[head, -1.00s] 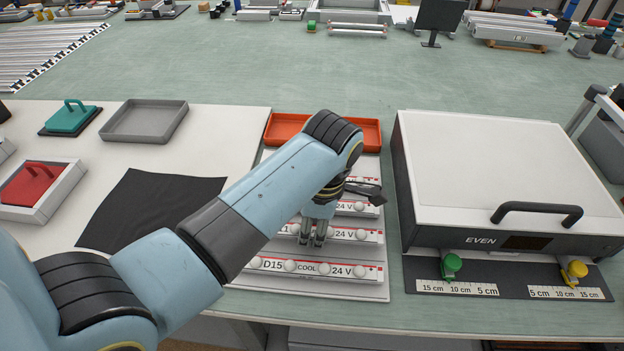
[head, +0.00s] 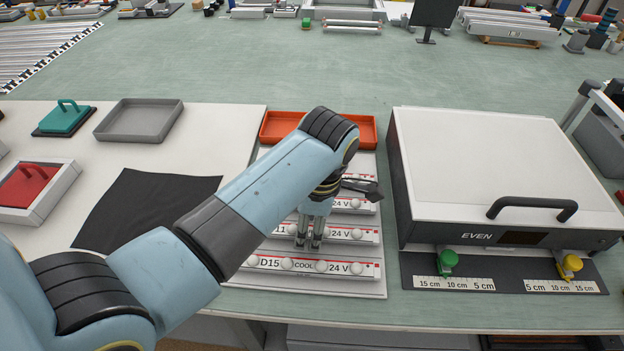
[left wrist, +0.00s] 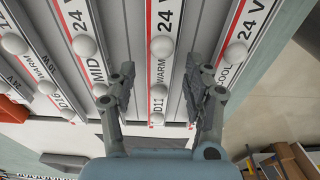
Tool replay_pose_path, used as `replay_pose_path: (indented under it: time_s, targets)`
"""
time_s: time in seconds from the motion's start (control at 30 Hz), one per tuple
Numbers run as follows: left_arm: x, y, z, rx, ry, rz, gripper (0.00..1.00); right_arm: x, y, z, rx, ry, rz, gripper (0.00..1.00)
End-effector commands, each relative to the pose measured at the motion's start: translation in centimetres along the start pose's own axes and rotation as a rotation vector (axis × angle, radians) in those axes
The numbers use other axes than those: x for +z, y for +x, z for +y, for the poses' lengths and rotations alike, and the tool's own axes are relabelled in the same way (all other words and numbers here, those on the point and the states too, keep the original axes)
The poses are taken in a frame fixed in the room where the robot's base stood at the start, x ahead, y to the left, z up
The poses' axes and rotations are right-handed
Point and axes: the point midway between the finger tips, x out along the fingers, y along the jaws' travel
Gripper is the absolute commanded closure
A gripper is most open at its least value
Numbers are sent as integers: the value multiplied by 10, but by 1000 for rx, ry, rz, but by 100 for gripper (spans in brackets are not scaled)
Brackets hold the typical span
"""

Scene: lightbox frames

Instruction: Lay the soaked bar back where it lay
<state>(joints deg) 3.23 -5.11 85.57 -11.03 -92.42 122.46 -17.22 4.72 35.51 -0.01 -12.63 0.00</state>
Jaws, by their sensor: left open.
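Several white light bars with a red stripe and round white domes lie side by side on a pale board (head: 330,288). The D11 WARM 24 V bar (head: 350,235) lies behind the front D15 COOL 24 V bar (head: 275,262). My left gripper (head: 309,242) points down at the D11 bar and is open. In the left wrist view its fingers (left wrist: 158,80) stand on either side of the D11 bar (left wrist: 160,62), with gaps to it. The MID bar (left wrist: 85,48) is beside it. Which bar is the soaked one, I cannot tell. My right gripper is out of view.
An orange tray (head: 368,130) stands behind the bars, partly hidden by my arm. The white-lidded EVEN box (head: 480,150) stands close on the right. On the left are a black cloth (head: 140,208), a grey tray (head: 140,134), a teal-handled block (head: 65,118) and a red-handled box (head: 28,190).

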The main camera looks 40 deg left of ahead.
Motion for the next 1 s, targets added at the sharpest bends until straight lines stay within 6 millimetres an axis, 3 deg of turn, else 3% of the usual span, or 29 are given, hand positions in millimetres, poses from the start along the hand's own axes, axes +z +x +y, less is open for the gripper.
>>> replay_pose_path:
  time_s: [0.3,0.5,0.67,1.0]
  targets:
    - [2,-69,1,5,-1,-5,49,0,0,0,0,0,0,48]
    - [1,-102,1,3,0,-3,49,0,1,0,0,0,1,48]
    - [0,-112,0,2,-1,-1,49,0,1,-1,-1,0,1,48]
    - [0,-113,0,1,-1,-1,49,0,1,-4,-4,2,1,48]
